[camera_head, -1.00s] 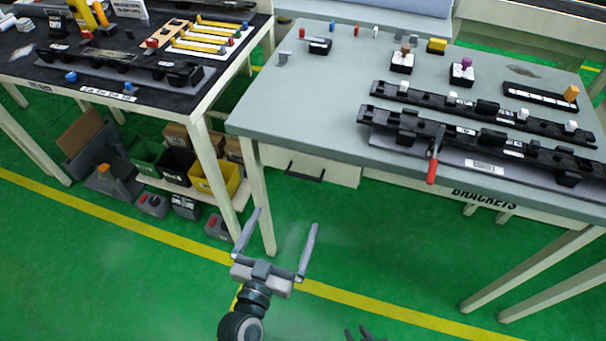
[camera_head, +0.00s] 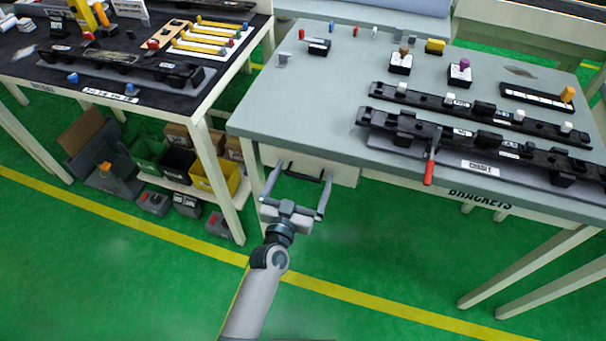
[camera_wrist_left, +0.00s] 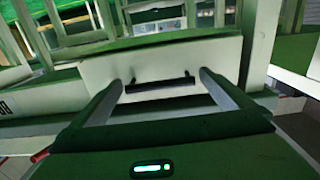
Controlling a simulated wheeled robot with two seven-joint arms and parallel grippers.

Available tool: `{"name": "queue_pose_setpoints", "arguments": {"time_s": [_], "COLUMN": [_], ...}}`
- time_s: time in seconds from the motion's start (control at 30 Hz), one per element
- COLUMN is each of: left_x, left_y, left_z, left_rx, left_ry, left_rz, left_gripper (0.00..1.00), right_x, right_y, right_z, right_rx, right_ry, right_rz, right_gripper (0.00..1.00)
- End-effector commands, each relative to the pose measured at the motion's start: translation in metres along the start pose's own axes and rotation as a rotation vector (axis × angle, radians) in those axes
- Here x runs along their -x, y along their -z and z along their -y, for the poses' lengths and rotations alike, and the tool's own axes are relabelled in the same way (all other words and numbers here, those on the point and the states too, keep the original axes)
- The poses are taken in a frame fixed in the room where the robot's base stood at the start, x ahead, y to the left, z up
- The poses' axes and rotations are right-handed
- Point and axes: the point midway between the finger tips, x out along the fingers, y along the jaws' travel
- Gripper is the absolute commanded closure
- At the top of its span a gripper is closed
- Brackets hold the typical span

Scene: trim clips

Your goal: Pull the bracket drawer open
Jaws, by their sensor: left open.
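The bracket drawer (camera_head: 343,173) is a pale front under the left end of the grey bench, and it looks closed. It also shows in the left wrist view (camera_wrist_left: 215,55). Its dark bar handle (camera_wrist_left: 160,84) runs level across the drawer front, and in the head view the handle (camera_head: 303,176) is partly behind my gripper. My left gripper (camera_head: 297,192) is open and empty, with its fingers pointing at the drawer on either side of the handle. I cannot tell whether the fingertips touch the drawer. In the left wrist view the handle lies between the fingers (camera_wrist_left: 160,82). My right gripper is not in view.
The grey bench (camera_head: 300,110) holds black trim rails (camera_head: 480,115), small blocks and a red-handled clamp (camera_head: 430,160). A bench leg (camera_head: 256,205) stands left of my gripper. Bins, including a yellow one (camera_head: 222,178), sit under the left table. Green floor in front is clear.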

Motion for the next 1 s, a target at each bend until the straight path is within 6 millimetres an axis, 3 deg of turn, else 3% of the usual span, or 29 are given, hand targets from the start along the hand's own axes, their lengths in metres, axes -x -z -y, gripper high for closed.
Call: {"name": "queue_pose_setpoints", "arguments": {"time_s": [0.37, 0.5, 0.6, 0.87, 1.0], "left_x": [-0.004, -0.004, -0.004, 0.004, 0.02], "left_y": [0.0, 0.0, 0.0, 0.001, 0.001], "left_z": [0.0, 0.0, 0.0, 0.0, 0.0], "left_rx": [0.0, 0.0, 0.0, 0.0, -0.002], "left_ry": [0.0, 0.0, 0.0, 0.0, -0.001], "left_rz": [0.0, 0.0, 0.0, 0.001, 0.002], "left_gripper": [0.0, 0.33, 0.52, 0.52, 0.52], "right_x": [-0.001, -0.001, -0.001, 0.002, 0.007], "right_y": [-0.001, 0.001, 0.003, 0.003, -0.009], "right_z": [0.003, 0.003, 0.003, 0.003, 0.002], "right_rx": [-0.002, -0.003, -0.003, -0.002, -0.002], "right_ry": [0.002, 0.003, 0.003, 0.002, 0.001], "right_rz": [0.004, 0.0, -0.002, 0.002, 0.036], "right_gripper": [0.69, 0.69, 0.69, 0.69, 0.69]}}
